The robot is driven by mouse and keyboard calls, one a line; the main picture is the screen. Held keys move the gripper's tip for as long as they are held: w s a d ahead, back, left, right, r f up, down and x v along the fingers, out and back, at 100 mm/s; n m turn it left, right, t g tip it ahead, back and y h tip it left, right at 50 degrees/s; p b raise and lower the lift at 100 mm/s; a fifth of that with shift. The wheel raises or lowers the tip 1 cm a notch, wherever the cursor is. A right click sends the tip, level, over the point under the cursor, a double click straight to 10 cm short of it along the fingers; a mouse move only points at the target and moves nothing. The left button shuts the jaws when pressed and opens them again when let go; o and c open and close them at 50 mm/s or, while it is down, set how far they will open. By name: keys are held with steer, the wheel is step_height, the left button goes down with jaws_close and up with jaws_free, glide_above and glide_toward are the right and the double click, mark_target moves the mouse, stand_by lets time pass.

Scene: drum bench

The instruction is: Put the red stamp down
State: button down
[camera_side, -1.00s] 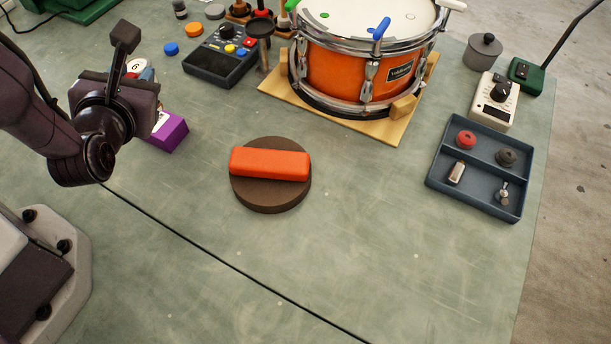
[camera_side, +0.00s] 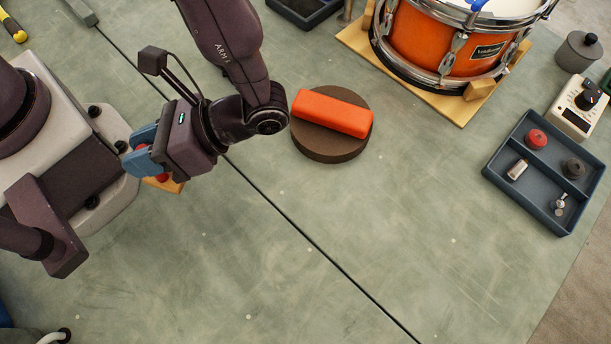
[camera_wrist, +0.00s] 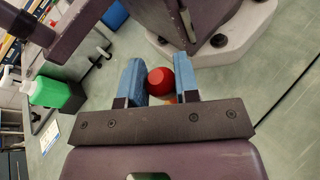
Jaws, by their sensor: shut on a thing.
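My gripper (camera_side: 141,151), with blue fingers, is at the left of the side view, close to the grey base. It is shut on the red stamp, whose round red knob (camera_side: 162,177) shows just below the fingers. In the wrist view the red knob (camera_wrist: 161,81) sits between the two blue fingers. An orange-tan part (camera_side: 172,186) shows beside the knob in the side view. I cannot tell whether it is the stamp's foot or a separate thing, or whether the stamp touches the bench. Most of the stamp is hidden.
An orange-red block (camera_side: 333,112) lies on a round brown disc (camera_side: 327,148) right of the arm. A drum (camera_side: 452,42) on a wooden board and a dark divided tray (camera_side: 545,172) stand farther right. The bench front is clear. A green container (camera_wrist: 55,93) shows in the wrist view.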

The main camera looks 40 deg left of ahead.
steer(key=w+d+r+n+h, duration=0.1)
steer(key=d+r+n+h, duration=0.2)
steer(key=d+n+h, duration=1.25)
steer(key=w+d+r+n+t+h, duration=0.5)
steer(key=w+d+n+t+h, duration=0.3)
steer(key=w+d+n+t, duration=0.4)
steer(key=shift+m+t+y, duration=0.25)
steer(key=shift+m+t, duration=0.1)
steer(key=shift+t, duration=0.15)
steer(key=shift+w+d+f, duration=1.45)
steer(key=shift+d+f, duration=0.6)
steer(key=shift+f, duration=0.1)
steer(key=shift+w+d+f, duration=1.45)
steer(key=shift+d+f, duration=0.55)
steer(key=shift+f, duration=0.1)
steer(key=shift+w+d+f, duration=1.45)
steer(key=shift+d+f, duration=0.6)
steer(key=shift+f, duration=0.1)
